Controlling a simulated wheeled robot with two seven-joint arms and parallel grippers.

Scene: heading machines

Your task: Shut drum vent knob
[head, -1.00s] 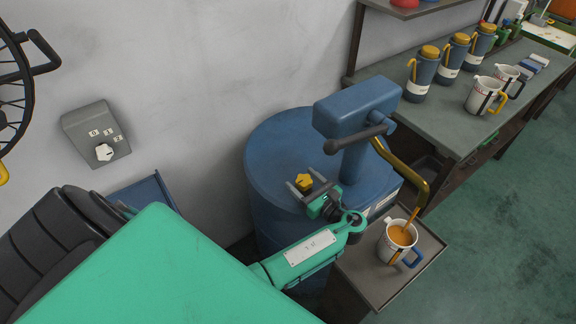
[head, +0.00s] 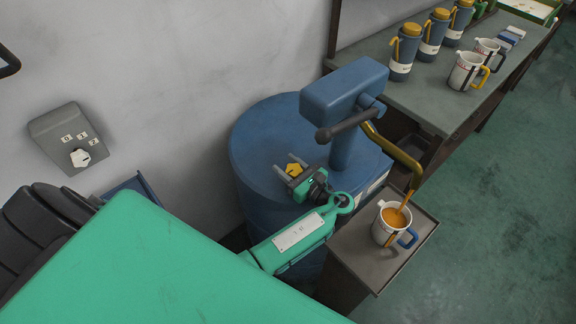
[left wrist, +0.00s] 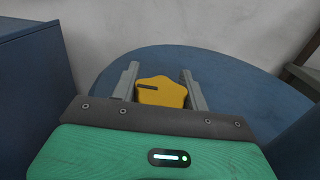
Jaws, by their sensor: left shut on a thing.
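The yellow vent knob (head: 294,170) sits on top of the blue drum (head: 258,140), left of the pump post. My left gripper (head: 288,163) reaches over the drum top with one grey finger on each side of the knob, shut on it. In the left wrist view, the star-shaped knob (left wrist: 165,92) lies between the two fingers, with a dark slot mark on its left part. The knob's underside is hidden. My right gripper is not in view.
A blue pump head (head: 345,85) with a dark lever stands on the drum close to my gripper. Its brass spout (head: 395,152) hangs over a mug of orange liquid (head: 387,225) on a small stand. A bench (head: 420,105) with bottles and jugs is behind. A wall switch box (head: 68,138) is left.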

